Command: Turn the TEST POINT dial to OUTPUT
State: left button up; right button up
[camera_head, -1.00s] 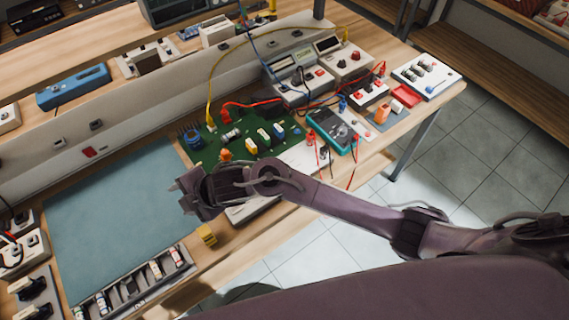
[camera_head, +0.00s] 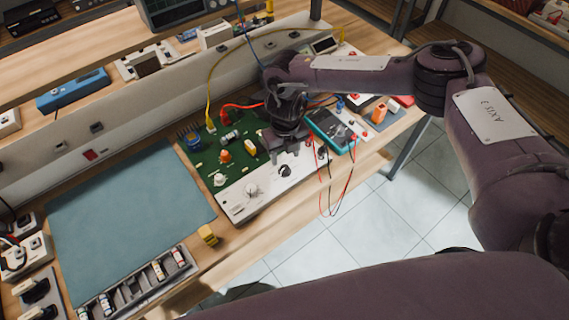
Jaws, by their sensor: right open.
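A white panel (camera_head: 240,206) runs along the front edge of the green circuit board (camera_head: 203,158). It carries a dial (camera_head: 252,190) with markings around it at the left and another dial (camera_head: 285,171) with a dark centre farther right. The lettering is too small to read, so I cannot tell which is TEST POINT or where it points. My right gripper (camera_head: 289,153) is open and points down over the right end of the panel, just behind the right dial. I cannot tell whether it touches anything. It hides part of the board and panel. My left gripper is not in view.
A teal multimeter (camera_head: 329,131) with red and black leads stands close to the right of my right gripper. A blue-grey mat (camera_head: 120,215) lies clear at the left. A yellow block (camera_head: 208,235) and a parts tray (camera_head: 140,284) sit near the bench's front edge.

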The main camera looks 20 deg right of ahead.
aim_at(284, 168)
jog(key=shift+a+f+p, duration=0.1)
jog(key=shift+f+p, duration=0.55)
jog(key=shift+f, duration=2.45)
jog(key=shift+c, duration=0.2)
jog(key=c, duration=0.9)
